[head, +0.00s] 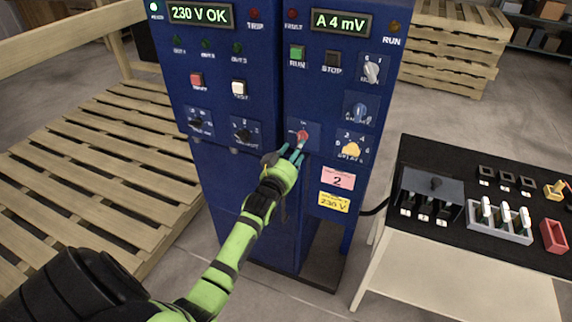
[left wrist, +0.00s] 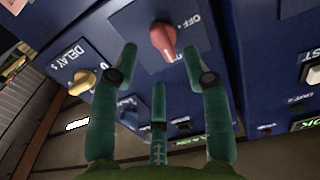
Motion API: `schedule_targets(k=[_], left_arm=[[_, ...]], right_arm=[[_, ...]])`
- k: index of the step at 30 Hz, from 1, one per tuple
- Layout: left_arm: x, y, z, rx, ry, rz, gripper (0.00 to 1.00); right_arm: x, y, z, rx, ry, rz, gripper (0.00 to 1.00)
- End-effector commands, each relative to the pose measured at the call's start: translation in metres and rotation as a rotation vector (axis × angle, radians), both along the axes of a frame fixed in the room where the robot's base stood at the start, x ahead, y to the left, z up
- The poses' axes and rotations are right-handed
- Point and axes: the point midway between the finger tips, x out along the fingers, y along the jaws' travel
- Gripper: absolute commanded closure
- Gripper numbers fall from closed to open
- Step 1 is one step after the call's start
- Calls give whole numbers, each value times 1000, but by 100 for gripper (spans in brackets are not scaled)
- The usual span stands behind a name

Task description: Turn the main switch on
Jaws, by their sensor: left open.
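The main switch is a red rotary knob (head: 303,134) on a dark plate, low on the right-hand blue cabinet. In the left wrist view the red knob (left wrist: 162,40) stands out from its plate, with the lettering "OFF" beside it. My left gripper (head: 291,153) is open, its teal fingers pointing at the knob from below. In the left wrist view the knob lies just beyond and between the fingertips (left wrist: 160,62). Whether any finger touches it I cannot tell. My right gripper is in neither view.
A yellow DELAY knob (head: 350,149) sits right of the red knob; more selector knobs (head: 361,112) are above it. The displays read "230 V OK" (head: 199,14) and "A 4 mV" (head: 340,23). A black-topped table (head: 420,160) with switches stands right. Wooden pallets (head: 100,165) lie left.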

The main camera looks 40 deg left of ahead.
Motion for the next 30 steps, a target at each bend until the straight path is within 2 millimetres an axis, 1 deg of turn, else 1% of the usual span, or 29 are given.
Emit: schedule_targets(k=[1, 6, 9, 12, 17, 30], left_arm=[[-11, -3, 0, 1, 1, 0, 52], [-43, -10, 0, 1, 1, 1, 52], [-56, -13, 0, 1, 0, 1, 52], [-64, -15, 1, 1, -1, 1, 52], [-67, -16, 1, 2, -3, 1, 52], [-67, -16, 1, 1, -2, 0, 52]], right_arm=[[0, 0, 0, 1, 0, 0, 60], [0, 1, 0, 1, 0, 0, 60], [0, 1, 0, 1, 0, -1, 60], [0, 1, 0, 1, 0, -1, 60], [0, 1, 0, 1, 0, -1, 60], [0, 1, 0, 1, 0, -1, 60]])
